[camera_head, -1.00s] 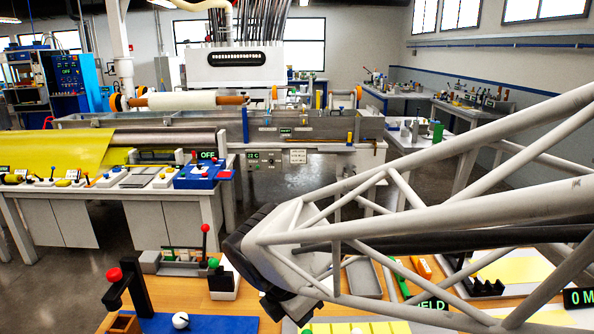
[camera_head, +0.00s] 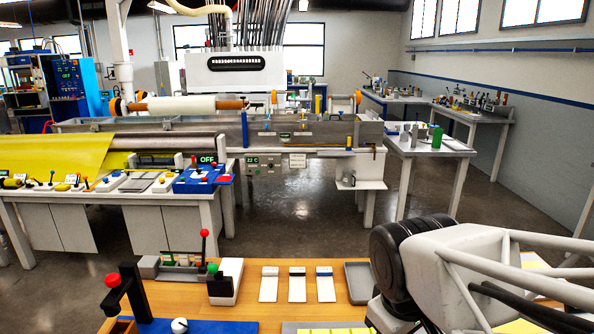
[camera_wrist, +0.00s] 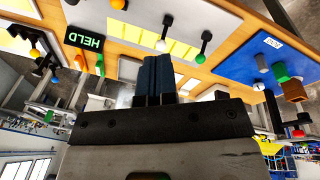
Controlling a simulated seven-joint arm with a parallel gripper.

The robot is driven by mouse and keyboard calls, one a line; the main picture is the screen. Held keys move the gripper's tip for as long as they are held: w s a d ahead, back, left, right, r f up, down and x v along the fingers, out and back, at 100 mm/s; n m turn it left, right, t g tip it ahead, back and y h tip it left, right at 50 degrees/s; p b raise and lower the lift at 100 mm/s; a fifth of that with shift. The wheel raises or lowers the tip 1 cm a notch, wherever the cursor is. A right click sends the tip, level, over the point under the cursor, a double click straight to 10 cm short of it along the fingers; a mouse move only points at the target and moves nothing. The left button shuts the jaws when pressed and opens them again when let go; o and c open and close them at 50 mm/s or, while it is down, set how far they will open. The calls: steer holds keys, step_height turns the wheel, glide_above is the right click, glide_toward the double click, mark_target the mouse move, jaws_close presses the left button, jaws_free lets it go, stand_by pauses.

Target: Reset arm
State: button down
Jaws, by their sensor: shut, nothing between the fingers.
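My gripper (camera_wrist: 158,75) shows in the wrist view with its dark fingers together and nothing between them. Beyond it, the wrist view shows the wooden bench (camera_wrist: 140,45), appearing upside down. In the head view my arm reaches in from the right, low over the right part of the wooden bench (camera_head: 250,292); the fingers are hidden or out of the picture there. The arm appears clear of the white plates (camera_head: 297,284) on the bench.
A black post with a red knob (camera_head: 122,290) and a red-topped lever (camera_head: 205,245) stand on the bench's left. A grey tray (camera_head: 357,282) lies beside my arm. The wrist view shows a HELD sign (camera_wrist: 84,39). The resin bath (camera_head: 220,134) stands behind.

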steer(key=s+d+m, duration=0.1)
steer(key=m, duration=0.1)
steer(key=d+m, duration=0.1)
steer(key=m, duration=0.1)
steer(key=s+d+m, duration=0.1)
steer(key=m, duration=0.1)
steer(key=shift+s+r+t+y, duration=0.2)
steer(key=shift+s+t+y, duration=0.1)
steer(key=shift+s+y, duration=0.1)
steer(key=shift+w, duration=0.1)
stand_by(1.8)
